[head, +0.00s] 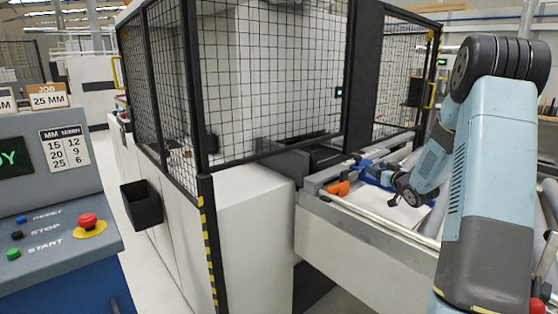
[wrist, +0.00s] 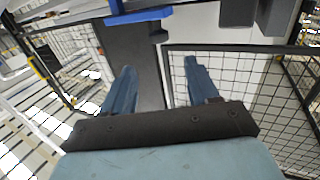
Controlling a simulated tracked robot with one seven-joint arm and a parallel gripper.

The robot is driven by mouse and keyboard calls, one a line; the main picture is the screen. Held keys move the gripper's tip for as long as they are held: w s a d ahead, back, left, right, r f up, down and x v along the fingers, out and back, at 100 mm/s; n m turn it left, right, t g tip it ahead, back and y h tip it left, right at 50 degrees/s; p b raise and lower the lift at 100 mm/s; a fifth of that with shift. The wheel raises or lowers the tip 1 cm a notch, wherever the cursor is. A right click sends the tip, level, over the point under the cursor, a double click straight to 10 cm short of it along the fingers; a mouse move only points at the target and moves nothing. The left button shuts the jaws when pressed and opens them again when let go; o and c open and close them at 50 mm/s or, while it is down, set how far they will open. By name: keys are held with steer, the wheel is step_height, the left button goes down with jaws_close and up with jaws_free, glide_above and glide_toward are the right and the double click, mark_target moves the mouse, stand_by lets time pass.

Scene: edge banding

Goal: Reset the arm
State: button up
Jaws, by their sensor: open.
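My arm rises at the right of the head view and reaches down to the infeed bed of the machine. My gripper (wrist: 157,75) shows in the wrist view as two blue-grey fingers spread wide apart, with nothing between them. In the head view the wrist end is low over the bed, close to a white panel (head: 385,204) and a blue part (head: 372,170). The fingertips are hard to make out there. An orange part (head: 338,188) sits just left of the wrist.
A black mesh guard (head: 270,80) with dark posts encloses the machine left of my arm. A control console (head: 50,190) with a red stop button (head: 88,221) stands at the left. A black bin (head: 142,205) hangs on the machine's side. The JOB card (head: 48,95) reads 2.5 MM.

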steer(key=s+a+r+m+g+h, duration=0.1)
steer(key=s+a+r+g+h, duration=0.2)
steer(key=s+a+r, duration=0.35)
steer(key=s+a+r+m+g+h, duration=0.1)
steer(key=s+a+r+g+h, duration=0.2)
steer(key=s+r, duration=0.55)
steer(key=s+a+f+g+y, duration=0.1)
steer(key=s+a, duration=0.5)
steer(key=s, duration=1)
steer(key=s+a+f+g+y, duration=0.1)
steer(key=s+a+g, duration=0.3)
steer(key=s, duration=1.1)
steer(key=shift+s+a+m+g, duration=0.3)
steer(key=shift+s+a, duration=0.05)
steer(key=shift+a, duration=0.5)
steer(key=shift+f, duration=0.1)
